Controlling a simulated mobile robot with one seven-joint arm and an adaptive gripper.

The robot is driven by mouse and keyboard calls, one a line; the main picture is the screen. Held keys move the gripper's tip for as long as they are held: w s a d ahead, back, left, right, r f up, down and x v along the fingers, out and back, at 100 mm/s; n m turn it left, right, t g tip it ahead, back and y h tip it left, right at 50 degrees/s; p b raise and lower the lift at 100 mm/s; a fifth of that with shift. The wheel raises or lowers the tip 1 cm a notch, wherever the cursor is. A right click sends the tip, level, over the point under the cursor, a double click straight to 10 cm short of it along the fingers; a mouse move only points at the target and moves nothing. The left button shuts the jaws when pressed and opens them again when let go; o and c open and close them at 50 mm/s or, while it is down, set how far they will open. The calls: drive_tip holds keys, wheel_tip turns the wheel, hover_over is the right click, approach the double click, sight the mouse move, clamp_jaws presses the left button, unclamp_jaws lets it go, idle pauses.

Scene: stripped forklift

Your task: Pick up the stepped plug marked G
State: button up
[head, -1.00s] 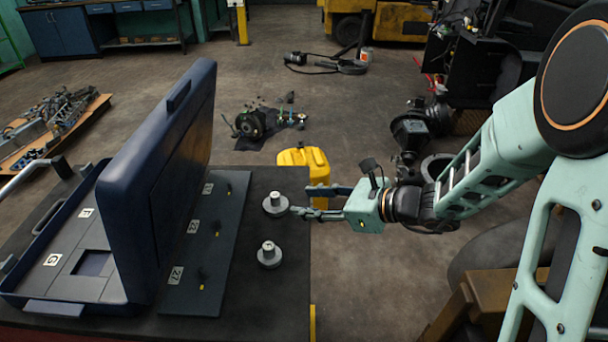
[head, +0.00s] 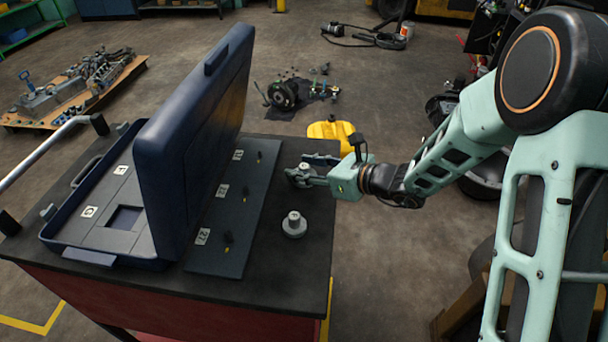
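Two grey stepped plugs stand upright on the dark tabletop, right of the blue case. The near plug (head: 294,224) is in clear view, a wide round base with a narrower top. The far plug (head: 294,173) is partly hidden by my gripper (head: 306,170). My gripper comes in from the right, low over the table, with its fingers spread at the far plug. I cannot tell whether the fingers touch it. No letter is readable on either plug.
The open blue case (head: 190,130) stands left, its lid raised. A dark board (head: 225,240) with labels and small pegs lies between the lid and the plugs. The tabletop (head: 275,265) is bare near the front. A yellow container (head: 330,130) is beyond the table's far edge.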

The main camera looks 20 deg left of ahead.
drive_tip(key=shift+c, duration=0.4)
clamp_jaws()
drive_tip(key=shift+a+r, duration=0.1)
